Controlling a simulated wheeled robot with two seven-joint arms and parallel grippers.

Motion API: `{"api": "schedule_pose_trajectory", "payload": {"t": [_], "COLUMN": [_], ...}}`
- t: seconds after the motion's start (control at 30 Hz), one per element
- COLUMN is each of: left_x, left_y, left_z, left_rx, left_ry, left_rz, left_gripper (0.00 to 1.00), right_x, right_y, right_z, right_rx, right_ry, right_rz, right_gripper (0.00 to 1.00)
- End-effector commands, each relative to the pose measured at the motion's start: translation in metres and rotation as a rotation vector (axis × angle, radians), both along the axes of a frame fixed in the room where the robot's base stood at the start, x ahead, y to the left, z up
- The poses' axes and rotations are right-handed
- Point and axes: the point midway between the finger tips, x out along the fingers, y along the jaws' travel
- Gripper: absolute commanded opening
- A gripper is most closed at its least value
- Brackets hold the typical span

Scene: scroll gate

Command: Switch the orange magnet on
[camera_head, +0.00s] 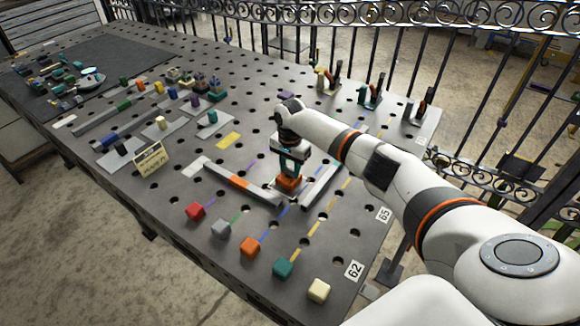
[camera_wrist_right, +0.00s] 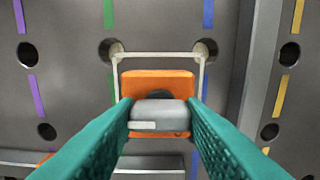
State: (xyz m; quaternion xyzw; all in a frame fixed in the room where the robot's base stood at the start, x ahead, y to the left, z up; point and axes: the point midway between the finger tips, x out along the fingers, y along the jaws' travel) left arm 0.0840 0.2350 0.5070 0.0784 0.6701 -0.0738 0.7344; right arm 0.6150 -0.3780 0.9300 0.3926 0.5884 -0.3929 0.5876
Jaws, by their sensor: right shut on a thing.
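The orange magnet (camera_head: 289,184) is a squat orange block standing on the perforated table. In the right wrist view its orange body (camera_wrist_right: 150,80) has a dark round spot and a grey knob (camera_wrist_right: 160,116) with a short pale bar on it. A thin pale outline frames the magnet's far side on the table. My right gripper (camera_head: 289,170) points down over the magnet. Its teal fingers (camera_wrist_right: 160,122) are shut on the grey knob, one on each side. The fingers hide part of the magnet in the head view. My left gripper is not in view.
Grey bars (camera_head: 320,184) flank the magnet; the left one carries an orange patch (camera_head: 239,182). Coloured cubes, including an orange one (camera_head: 249,247), line the front edge. A yellow-white sign (camera_head: 150,158) and several small fixtures stand to the left. A black railing (camera_head: 470,110) runs behind the table.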

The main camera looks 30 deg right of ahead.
Motion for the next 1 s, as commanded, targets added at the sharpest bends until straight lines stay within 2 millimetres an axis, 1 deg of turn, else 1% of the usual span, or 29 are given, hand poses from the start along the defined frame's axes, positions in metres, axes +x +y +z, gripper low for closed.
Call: {"api": "schedule_pose_trajectory", "payload": {"t": [0.17,0.37,0.57,1.0], "left_x": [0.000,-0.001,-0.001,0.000], "left_y": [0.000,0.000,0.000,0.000], "left_z": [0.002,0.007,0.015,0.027], "left_rx": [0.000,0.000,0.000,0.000], "left_ry": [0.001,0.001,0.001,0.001], "left_rz": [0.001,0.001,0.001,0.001], "left_gripper": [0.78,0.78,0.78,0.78], "right_x": [0.000,0.000,0.000,0.001], "right_y": [0.000,0.000,0.001,0.001], "right_z": [0.001,0.002,0.003,0.002], "right_rx": [0.001,0.001,0.003,0.003], "right_ry": [0.000,0.000,0.000,-0.003], "right_rz": [0.017,0.099,0.251,0.668], "right_gripper": [0.13,0.14,0.14,0.14]}}
